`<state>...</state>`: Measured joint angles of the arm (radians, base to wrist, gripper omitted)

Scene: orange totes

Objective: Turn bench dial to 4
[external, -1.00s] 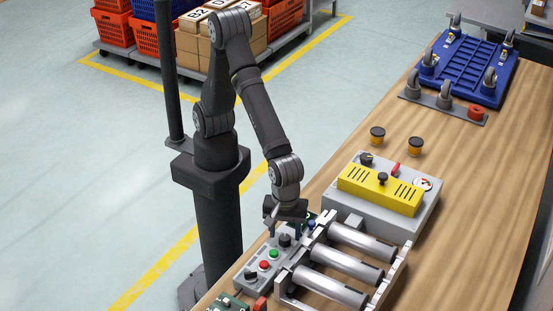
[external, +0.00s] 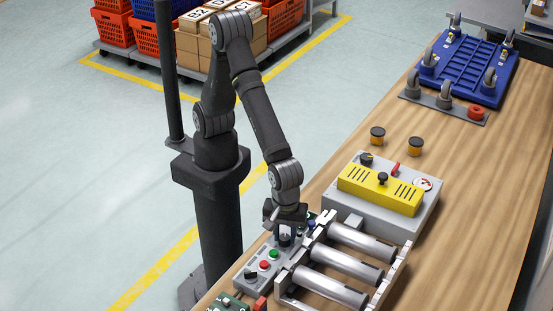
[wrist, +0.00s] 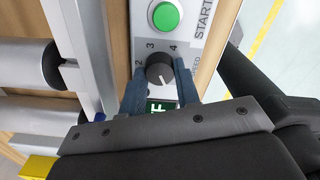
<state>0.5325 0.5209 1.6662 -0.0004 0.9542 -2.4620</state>
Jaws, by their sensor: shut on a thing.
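The bench dial is a dark round knob (wrist: 160,70) on a grey control panel (wrist: 197,62). In the wrist view the numbers 2, 3 and 4 show around its far side, with 4 at its upper right. A pale line on the knob seems to point to the lower right, away from the 4. My gripper (wrist: 160,88) is shut on the dial, one blue-grey finger on each side. In the external view my gripper (external: 285,234) is low over the dial (external: 284,241), partly covering it.
A green START button (wrist: 165,16) is just beyond the dial; a red button (external: 264,265) is farther along the panel. Metal rollers (external: 345,262) stand close to the right. A grey box with a yellow cover (external: 380,190) sits behind them on the wooden bench (external: 450,190).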

